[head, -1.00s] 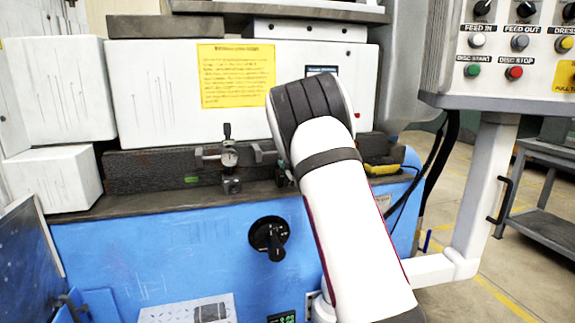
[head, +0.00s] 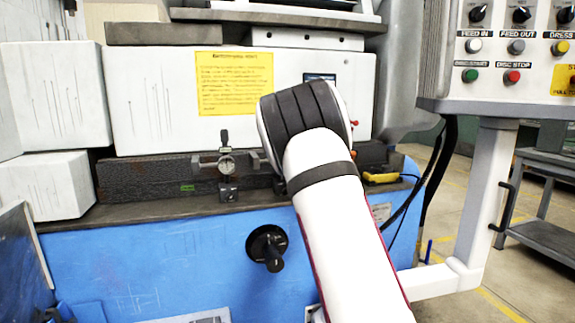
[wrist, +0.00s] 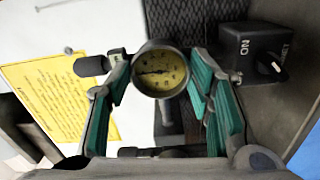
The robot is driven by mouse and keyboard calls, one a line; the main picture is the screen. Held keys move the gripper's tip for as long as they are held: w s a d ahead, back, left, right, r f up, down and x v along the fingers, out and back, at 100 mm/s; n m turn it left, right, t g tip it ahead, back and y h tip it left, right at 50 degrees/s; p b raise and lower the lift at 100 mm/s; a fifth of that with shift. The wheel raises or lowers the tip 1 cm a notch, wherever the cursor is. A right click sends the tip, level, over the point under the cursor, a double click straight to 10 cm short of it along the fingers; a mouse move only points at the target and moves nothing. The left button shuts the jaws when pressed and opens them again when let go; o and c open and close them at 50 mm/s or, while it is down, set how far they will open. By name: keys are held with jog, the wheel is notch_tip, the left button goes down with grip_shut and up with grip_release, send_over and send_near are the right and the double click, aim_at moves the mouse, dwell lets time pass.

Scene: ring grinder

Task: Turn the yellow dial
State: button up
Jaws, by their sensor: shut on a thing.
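The yellow dial (wrist: 160,72) is a round gauge with a yellow face, a dark rim and a thin needle. It sits between the teal-padded fingers of my gripper (wrist: 158,82) in the wrist view, and the gripper is shut on it. In the head view my white arm covers most of the gripper. A small round gauge on a stand (head: 227,166) shows left of my arm there; I cannot tell whether it is the same dial.
A black box with a knob (wrist: 256,55) stands close on the right in the wrist view. A yellow sign (head: 235,83) is on the white machine front. A black handle (head: 268,248) juts from the blue front. A control panel (head: 500,55) hangs at right.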

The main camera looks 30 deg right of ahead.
jog(key=o, duration=1.2)
jog(key=shift+c, duration=0.2)
jog(key=shift+s, duration=0.1)
jog(key=v, duration=1.2)
